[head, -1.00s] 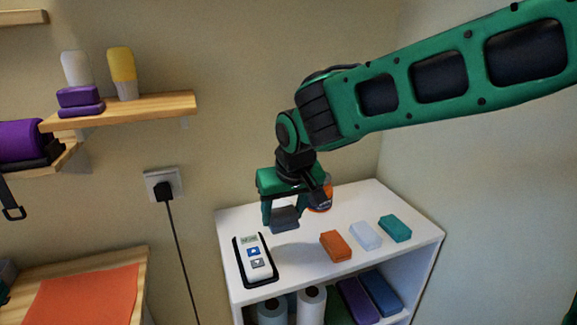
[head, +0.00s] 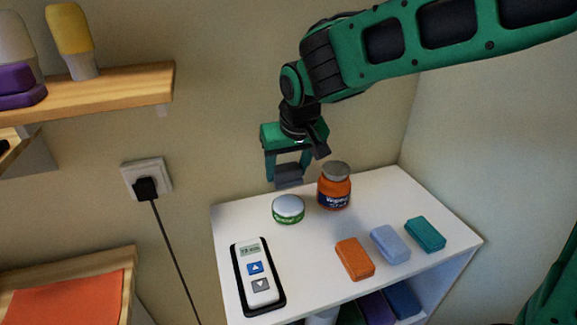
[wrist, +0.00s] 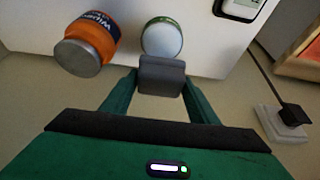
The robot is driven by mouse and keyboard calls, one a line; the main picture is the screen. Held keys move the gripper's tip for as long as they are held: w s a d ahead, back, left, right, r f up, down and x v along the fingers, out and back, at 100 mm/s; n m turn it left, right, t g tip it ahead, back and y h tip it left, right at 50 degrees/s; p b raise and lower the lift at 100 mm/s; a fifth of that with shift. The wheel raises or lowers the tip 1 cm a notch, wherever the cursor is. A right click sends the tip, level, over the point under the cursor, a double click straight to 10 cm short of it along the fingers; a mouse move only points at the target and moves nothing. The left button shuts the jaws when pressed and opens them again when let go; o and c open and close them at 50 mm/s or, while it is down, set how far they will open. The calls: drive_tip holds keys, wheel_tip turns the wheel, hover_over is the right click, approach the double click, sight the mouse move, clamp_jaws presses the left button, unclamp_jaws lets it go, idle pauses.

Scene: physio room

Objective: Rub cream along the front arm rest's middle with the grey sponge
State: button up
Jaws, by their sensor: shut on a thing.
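My gripper (head: 289,172) is shut on the grey sponge (head: 289,182), which hangs between its fingers above the back of the white cabinet top. The sponge also shows in the wrist view (wrist: 161,76), held between both fingers. A small round tub (head: 288,208) with a pale lid and green band stands on the cabinet just below the sponge. In the wrist view the tub (wrist: 161,37) appears right beside the sponge; whether they touch I cannot tell. No arm rest can be made out in these views.
On the white cabinet top (head: 310,235) stand an orange jar (head: 335,187) with a grey lid, a controller (head: 257,275) in a black holder, and orange (head: 354,259), pale blue (head: 390,244) and teal (head: 426,234) blocks. A wall plug (head: 146,187) and shelf (head: 100,97) are left.

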drive_tip(key=shift+w+d+f, duration=0.1)
drive_tip(key=shift+d+f, duration=0.05)
drive_tip(key=shift+f, duration=2.85)
drive_tip(key=shift+f, duration=0.55)
drive_tip(key=shift+r, duration=0.1)
drive_tip(key=shift+r, duration=3.45)
